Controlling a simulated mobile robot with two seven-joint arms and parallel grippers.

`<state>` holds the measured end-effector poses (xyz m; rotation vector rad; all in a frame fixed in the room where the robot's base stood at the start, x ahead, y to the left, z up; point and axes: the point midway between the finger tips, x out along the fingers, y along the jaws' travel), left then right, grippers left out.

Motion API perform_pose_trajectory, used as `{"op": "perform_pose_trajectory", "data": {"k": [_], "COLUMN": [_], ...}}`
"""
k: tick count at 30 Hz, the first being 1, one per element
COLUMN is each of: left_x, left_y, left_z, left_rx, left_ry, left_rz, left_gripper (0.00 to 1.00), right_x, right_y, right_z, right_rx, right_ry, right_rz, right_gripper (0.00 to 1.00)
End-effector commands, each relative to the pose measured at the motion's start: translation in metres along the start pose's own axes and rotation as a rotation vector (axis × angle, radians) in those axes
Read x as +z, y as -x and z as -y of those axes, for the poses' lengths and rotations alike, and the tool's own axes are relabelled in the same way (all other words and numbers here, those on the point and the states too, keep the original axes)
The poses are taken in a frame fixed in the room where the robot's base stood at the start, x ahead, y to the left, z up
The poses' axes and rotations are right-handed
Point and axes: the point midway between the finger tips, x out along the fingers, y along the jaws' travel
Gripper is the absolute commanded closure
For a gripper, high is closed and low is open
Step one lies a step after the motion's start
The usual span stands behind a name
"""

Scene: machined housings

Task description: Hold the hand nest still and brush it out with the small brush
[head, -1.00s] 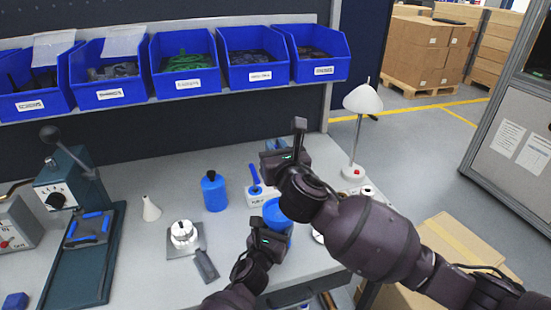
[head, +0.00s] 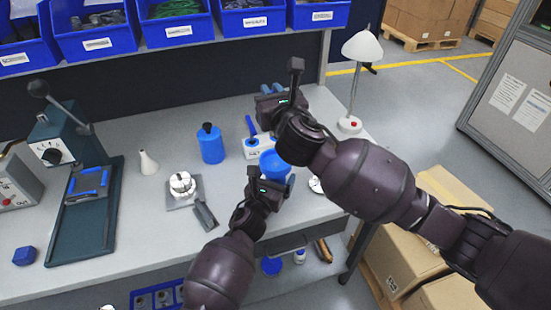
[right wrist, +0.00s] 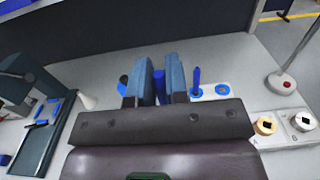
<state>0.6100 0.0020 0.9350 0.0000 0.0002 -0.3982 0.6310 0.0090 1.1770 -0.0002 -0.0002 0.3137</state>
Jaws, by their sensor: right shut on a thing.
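The hand nest is most likely the pale round metal fixture (head: 182,185) on a grey plate, left of centre on the bench. A dark grey flat piece (head: 205,215) lies beside it. My right gripper (head: 271,89) is over the back of the bench, to the right of the nest and well apart from it. In the right wrist view its blue fingers close on a narrow blue thing, apparently the small brush's handle (right wrist: 160,88); its bristles are hidden. My left gripper (head: 268,185) is near a blue cup (head: 275,164); its fingers are hidden.
A white stand (head: 257,147) holds an upright blue-handled tool (head: 250,127). A blue bottle (head: 211,144) and a small white bottle (head: 148,162) stand nearby. A lever press (head: 75,170) is at left, a lamp (head: 361,50) at right.

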Motion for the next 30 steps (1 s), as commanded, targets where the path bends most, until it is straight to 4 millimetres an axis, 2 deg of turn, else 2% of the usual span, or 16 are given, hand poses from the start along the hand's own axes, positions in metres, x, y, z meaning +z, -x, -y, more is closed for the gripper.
{"op": "perform_pose_trajectory", "data": {"k": [8, 11, 21, 25, 30], "left_x": [-0.001, -0.002, -0.001, -0.001, 0.0], "left_y": [0.01, 0.024, 0.088, 0.105, 0.118], "left_z": [-0.001, -0.001, 0.0, -0.001, 0.0], "left_rx": [0.001, 0.001, 0.0, 0.001, 0.0], "left_ry": [-0.001, -0.003, 0.0, -0.001, 0.0], "left_rz": [-0.001, -0.002, -0.002, -0.001, 0.0], "left_gripper": [0.12, 0.12, 0.12, 0.12, 0.12], "right_x": [0.0, 0.0, 0.0, 0.0, 0.0], "right_y": [0.0, 0.0, 0.0, 0.0, 0.0], "right_z": [0.0, 0.0, 0.0, 0.0, 0.0], "right_rx": [0.0, 0.0, 0.0, 0.0, 0.0], "right_ry": [0.0, 0.0, 0.0, 0.0, 0.0], "right_rz": [0.0, 0.0, 0.0, 0.0, 0.0], "right_gripper": [1.0, 1.0, 1.0, 1.0, 1.0]}}
